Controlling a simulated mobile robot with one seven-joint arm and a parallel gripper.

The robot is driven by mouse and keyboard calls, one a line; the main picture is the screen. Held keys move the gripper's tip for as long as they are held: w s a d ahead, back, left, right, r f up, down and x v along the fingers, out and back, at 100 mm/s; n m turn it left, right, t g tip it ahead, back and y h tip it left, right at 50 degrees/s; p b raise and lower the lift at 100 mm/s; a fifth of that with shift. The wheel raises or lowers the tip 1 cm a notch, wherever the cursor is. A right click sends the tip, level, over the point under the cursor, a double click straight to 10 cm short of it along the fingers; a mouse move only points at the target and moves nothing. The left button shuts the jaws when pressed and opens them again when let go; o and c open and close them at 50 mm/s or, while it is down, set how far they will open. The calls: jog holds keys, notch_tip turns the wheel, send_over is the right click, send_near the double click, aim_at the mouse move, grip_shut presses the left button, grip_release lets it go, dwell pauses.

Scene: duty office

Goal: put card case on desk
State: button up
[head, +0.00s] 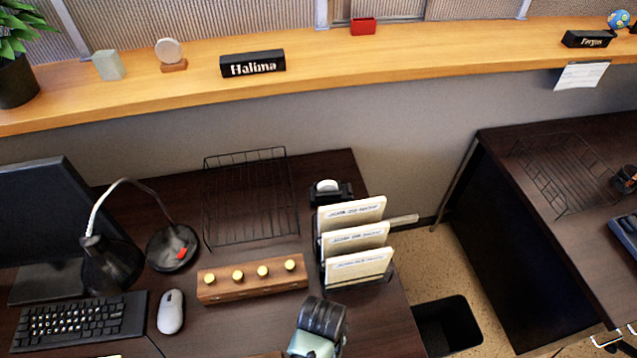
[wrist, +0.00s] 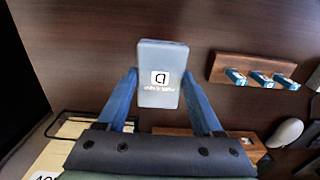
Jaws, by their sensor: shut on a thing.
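In the head view the dark brown desk (head: 185,205) runs under the raised counter. My arm end shows at the bottom middle there, and the case and fingertips are hidden.
A wooden block with brass knobs (head: 252,279), a file holder with cream folders (head: 355,238), a wire tray (head: 248,200), a desk lamp (head: 110,262), a mouse (head: 171,311) and a keyboard (head: 75,325) occupy the desk. A black bin (head: 448,325) stands right of the desk.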

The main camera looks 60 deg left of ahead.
jog(key=shift+f, duration=2.3)
jog(key=shift+f, duration=0.15)
jog(key=o, duration=1.4)
jog(key=shift+c, duration=0.2)
notch_tip(320, 180, up, 12)
jog(key=shift+r+p, duration=0.2)
jog(key=shift+p, duration=0.15)
